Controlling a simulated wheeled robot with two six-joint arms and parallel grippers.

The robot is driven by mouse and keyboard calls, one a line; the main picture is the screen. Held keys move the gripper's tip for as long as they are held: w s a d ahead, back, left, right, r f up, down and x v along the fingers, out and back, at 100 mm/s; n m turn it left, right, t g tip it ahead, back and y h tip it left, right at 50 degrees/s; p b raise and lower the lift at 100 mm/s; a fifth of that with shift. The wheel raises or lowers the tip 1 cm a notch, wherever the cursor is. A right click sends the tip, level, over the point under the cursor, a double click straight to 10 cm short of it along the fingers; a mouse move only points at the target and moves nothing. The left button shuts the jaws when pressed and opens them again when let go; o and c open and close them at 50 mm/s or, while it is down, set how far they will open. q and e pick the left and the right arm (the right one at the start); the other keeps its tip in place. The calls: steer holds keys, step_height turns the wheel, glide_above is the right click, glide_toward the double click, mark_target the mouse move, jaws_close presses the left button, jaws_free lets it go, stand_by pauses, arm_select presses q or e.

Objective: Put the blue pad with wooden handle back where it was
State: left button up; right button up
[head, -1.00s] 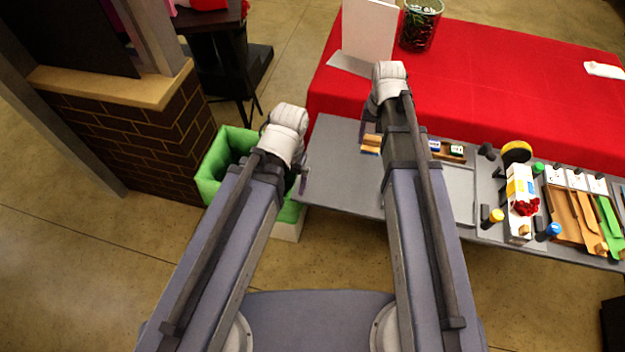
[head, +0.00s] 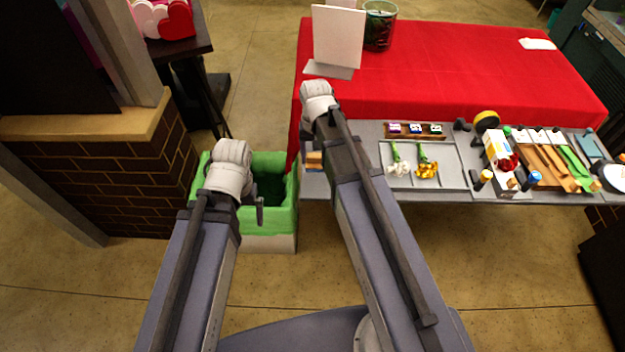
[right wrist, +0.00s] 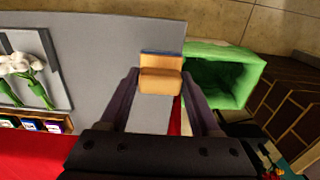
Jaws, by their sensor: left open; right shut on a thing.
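The blue pad with wooden handle (right wrist: 160,80) is between the fingers of my right gripper (right wrist: 160,88) in the right wrist view. The tan wooden block faces the camera and a thin blue edge shows beyond it. In the head view its wooden part (head: 314,160) shows beside my right arm, at the left end of the grey table (head: 372,132). I cannot tell whether it touches the table. My left gripper (head: 259,206) is open, over or near the green bin (head: 285,215), and looks empty.
A tray (head: 448,152) holds white and yellow flowers. A rack (head: 415,131) with small labelled items stands behind it. Bottles, a white carton (head: 497,150) and wooden boards crowd the table's right. A red-covered table (head: 450,70) lies behind. A brick wall (head: 90,180) stands left.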

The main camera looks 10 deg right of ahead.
mark_target(315, 155)
steer(key=shift+f+b, duration=3.75)
steer(key=shift+f, duration=0.5)
steer(key=shift+f, duration=0.15)
steer(key=o, duration=1.3)
step_height(315, 155, up, 12)
steer(key=p, duration=1.2)
